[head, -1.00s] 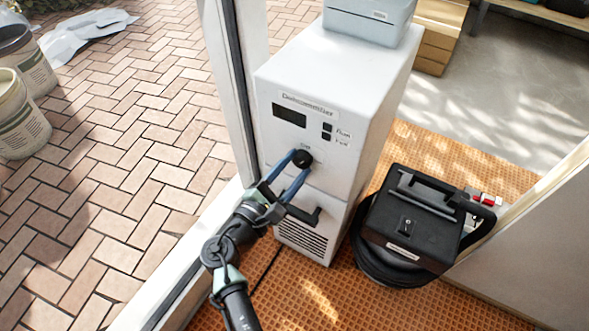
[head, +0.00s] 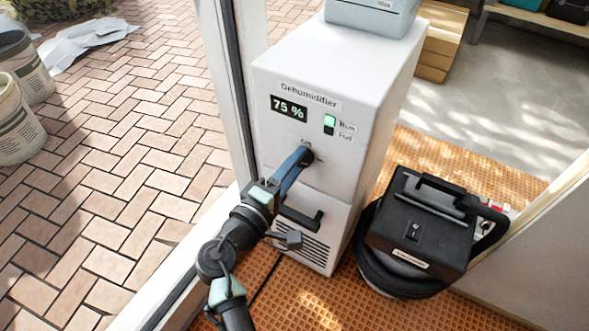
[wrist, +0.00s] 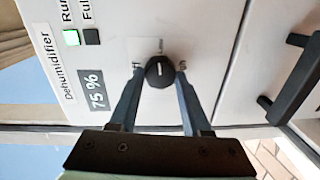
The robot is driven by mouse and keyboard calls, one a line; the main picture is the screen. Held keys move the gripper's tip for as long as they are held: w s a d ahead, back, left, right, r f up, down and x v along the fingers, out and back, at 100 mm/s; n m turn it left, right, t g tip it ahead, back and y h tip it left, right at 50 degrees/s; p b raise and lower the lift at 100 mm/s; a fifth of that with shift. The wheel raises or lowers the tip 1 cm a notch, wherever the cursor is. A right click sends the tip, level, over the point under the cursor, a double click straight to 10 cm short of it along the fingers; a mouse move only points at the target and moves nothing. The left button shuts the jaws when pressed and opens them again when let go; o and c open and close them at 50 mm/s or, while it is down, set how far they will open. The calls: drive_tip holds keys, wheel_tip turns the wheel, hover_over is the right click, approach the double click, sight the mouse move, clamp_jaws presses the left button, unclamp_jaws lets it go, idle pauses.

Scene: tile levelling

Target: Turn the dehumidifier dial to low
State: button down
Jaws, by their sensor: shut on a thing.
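The dehumidifier (head: 345,90) is a white upright cabinet; its display (head: 289,108) reads 75 % and the Run light (head: 330,120) glows green. Its round black dial (wrist: 159,72) has a white pointer mark that points to the top of the wrist view, toward a small label. Other small labels sit to either side, too small or covered to read. My gripper (wrist: 159,73) is shut on the dial, one blue-grey finger on each side. In the head view my gripper (head: 305,155) partly hides the dial.
A black handle (head: 300,219) sticks out below the dial. A black case-like machine (head: 415,225) stands close on the right on orange matting. A white door frame (head: 237,95) runs close by on the left. A grey-blue box (head: 370,15) sits on top.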

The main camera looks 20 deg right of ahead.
drive_tip(key=shift+f+m+b, duration=0.1)
drive_tip(key=shift+m+b, duration=0.2)
drive_tip(key=shift+m, duration=0.2)
idle(0.3)
drive_tip(key=shift+c, duration=1.8)
unclamp_jaws()
drive_tip(key=shift+a, duration=0.1)
drive_tip(key=p+v, duration=0.4)
drive_tip(key=v, duration=0.8)
drive_tip(key=shift+s+a, duration=0.3)
